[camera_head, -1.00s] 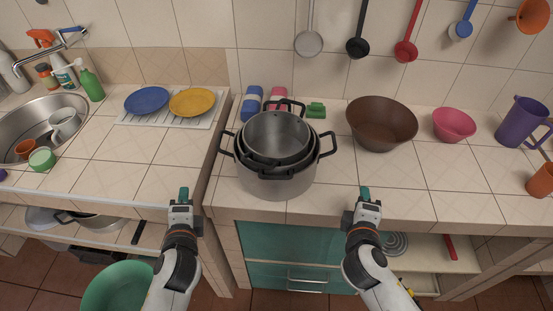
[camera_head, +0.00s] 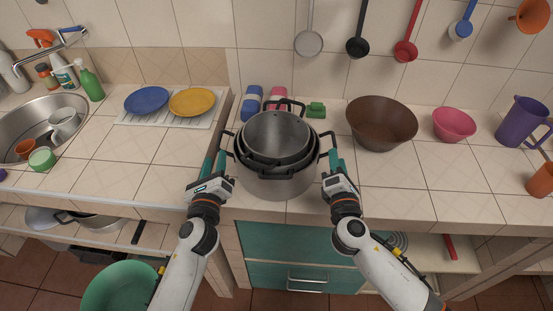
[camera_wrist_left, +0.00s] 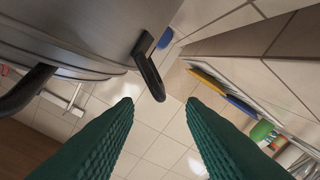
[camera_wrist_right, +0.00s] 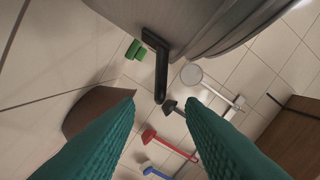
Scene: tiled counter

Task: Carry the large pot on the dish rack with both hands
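The large steel pot (camera_head: 275,186) stands on the counter with smaller pots (camera_head: 277,137) nested inside it. Its black side handles stick out left and right. My left gripper (camera_head: 214,162) is open beside the left handle; in the left wrist view that handle (camera_wrist_left: 149,70) lies ahead of and between the spread teal fingers. My right gripper (camera_head: 335,160) is open beside the right handle; in the right wrist view that handle (camera_wrist_right: 158,65) lies ahead between the fingers. Neither gripper is visibly closed on a handle. The white dish rack (camera_head: 135,121) lies on the left counter.
A blue plate (camera_head: 146,100) and a yellow plate (camera_head: 192,102) sit on the rack. A brown bowl (camera_head: 381,123) stands right of the pot, with a pink bowl (camera_head: 454,124) further right. Sponges (camera_head: 252,101) lie behind the pot.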

